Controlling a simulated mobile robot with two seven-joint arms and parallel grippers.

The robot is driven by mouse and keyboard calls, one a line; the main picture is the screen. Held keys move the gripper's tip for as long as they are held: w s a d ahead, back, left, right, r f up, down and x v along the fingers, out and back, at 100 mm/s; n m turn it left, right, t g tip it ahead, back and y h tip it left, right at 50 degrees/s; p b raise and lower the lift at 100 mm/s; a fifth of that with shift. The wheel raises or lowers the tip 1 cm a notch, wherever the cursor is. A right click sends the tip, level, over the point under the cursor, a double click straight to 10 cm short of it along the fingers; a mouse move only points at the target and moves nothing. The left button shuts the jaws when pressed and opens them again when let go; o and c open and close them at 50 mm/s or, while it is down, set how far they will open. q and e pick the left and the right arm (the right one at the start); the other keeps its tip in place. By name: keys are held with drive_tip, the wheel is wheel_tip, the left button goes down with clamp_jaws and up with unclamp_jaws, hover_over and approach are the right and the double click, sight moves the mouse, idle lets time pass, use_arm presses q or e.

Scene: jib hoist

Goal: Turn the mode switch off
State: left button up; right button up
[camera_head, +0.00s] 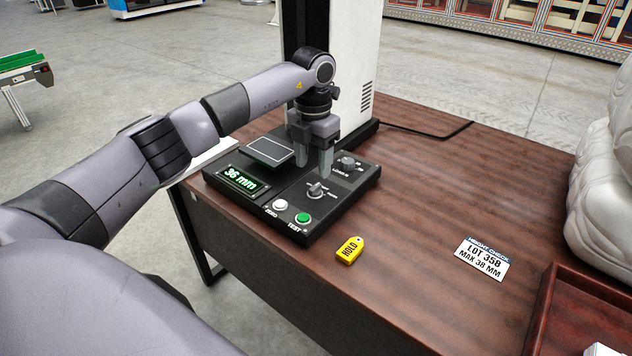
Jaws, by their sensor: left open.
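A black control box (262,212) stands on the brown table. It carries a rotary knob (315,190) near its middle and a second rotary knob (348,162) toward its back right. The small labels around both knobs are too small to read surely, so I cannot tell which is the mode switch or its setting. My left gripper (313,164) points down over the box with its fingers apart and nothing visible between them. Its fingertips are just behind the middle knob in the picture; contact is unclear. My right gripper is not in view.
The box has a green "36 mm" display (241,179), a white button (280,204) and a green button (303,218). A yellow HOLD tag (350,250) and a LOT 358 card (482,258) lie on the table (440,190). A red-brown tray (555,310) is at right.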

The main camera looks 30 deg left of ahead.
sight(314, 187)
use_arm(q)
wheel_tip(314, 187, down, 6)
drive_tip(key=shift+d+f, duration=0.1)
clamp_jaws()
